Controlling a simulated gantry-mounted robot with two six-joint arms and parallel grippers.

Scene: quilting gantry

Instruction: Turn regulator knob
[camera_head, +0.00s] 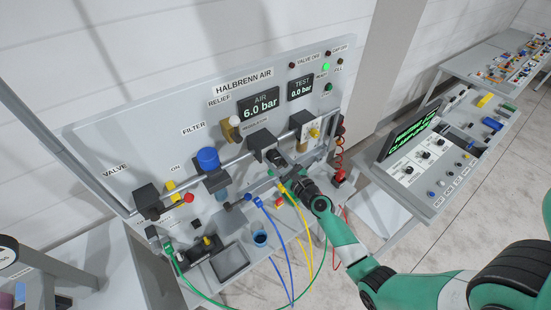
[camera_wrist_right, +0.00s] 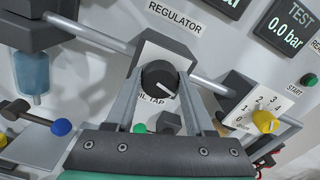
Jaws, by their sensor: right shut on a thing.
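The regulator knob (camera_wrist_right: 159,79) is a dark round knob with a white pointer line, on the front of the regulator block (camera_wrist_right: 160,47) under the REGULATOR label. In the right wrist view, my right gripper (camera_wrist_right: 158,92) has its two fingers on either side of the knob, shut on it. In the head view, my right gripper (camera_head: 286,167) reaches in from the lower right to the regulator (camera_head: 262,140), and the gripper and arm cover most of the knob there. The AIR display (camera_head: 260,106) reads 6.0 bar. My left gripper is not in view.
A pipe runs along the panel (camera_head: 150,110) through the valve, filter and regulator. A blue-capped filter (camera_head: 208,158) sits left of the regulator. A yellow selector knob (camera_wrist_right: 265,121) is close on the right. Blue, yellow and green hoses (camera_head: 276,225) hang below.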

